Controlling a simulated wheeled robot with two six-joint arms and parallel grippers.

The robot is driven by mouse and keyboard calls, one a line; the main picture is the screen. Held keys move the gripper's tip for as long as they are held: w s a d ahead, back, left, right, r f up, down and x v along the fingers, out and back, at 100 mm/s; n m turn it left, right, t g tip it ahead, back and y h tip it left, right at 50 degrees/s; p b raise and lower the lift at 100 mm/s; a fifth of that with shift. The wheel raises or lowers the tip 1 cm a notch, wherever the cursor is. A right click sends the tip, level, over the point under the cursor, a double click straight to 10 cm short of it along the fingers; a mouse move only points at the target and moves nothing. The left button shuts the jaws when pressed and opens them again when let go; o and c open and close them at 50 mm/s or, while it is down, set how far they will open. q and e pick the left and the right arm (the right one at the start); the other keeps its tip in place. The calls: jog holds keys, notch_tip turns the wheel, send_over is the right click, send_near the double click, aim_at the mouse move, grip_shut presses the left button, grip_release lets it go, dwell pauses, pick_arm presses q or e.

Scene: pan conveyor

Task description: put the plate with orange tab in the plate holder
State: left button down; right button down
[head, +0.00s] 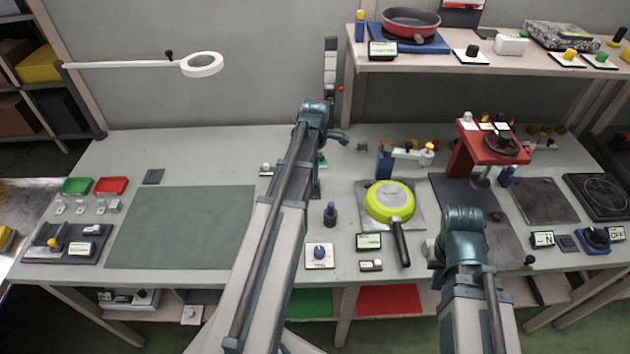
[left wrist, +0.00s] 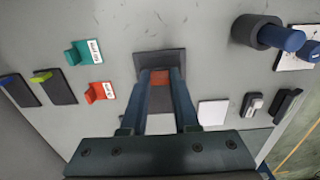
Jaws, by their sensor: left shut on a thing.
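In the left wrist view my left gripper (left wrist: 160,75) is shut on the plate with orange tab (left wrist: 160,95). The orange tab shows between the fingertips, with the dark body of the plate nearer the camera. A dark square piece (left wrist: 148,58) is just beyond the fingertips; it may be the plate holder, and I cannot tell whether the plate touches it. In the head view my left arm covers this gripper and the plate. My right arm reaches in at the lower right, but its fingers are not visible.
Two more dark plates, with a blue tab (left wrist: 20,92) and a green tab (left wrist: 56,86), lie at left. A teal labelled bracket (left wrist: 84,53) and a red labelled one (left wrist: 99,92) stand nearby. A blue-topped cylinder (head: 330,213) stands beside my arm. A green pan (head: 389,202) is further right.

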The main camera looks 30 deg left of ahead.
pick_arm(q)
jog(key=shift+f+b, duration=1.55)
jog(key=shift+f, duration=0.25)
jog(key=shift+f, duration=0.15)
jog(key=c, duration=0.7)
grip_release()
jog(key=shift+o, duration=0.2)
notch_tip(320, 180, up, 12)
jog(key=p, duration=1.2)
jog(key=shift+r, duration=0.25)
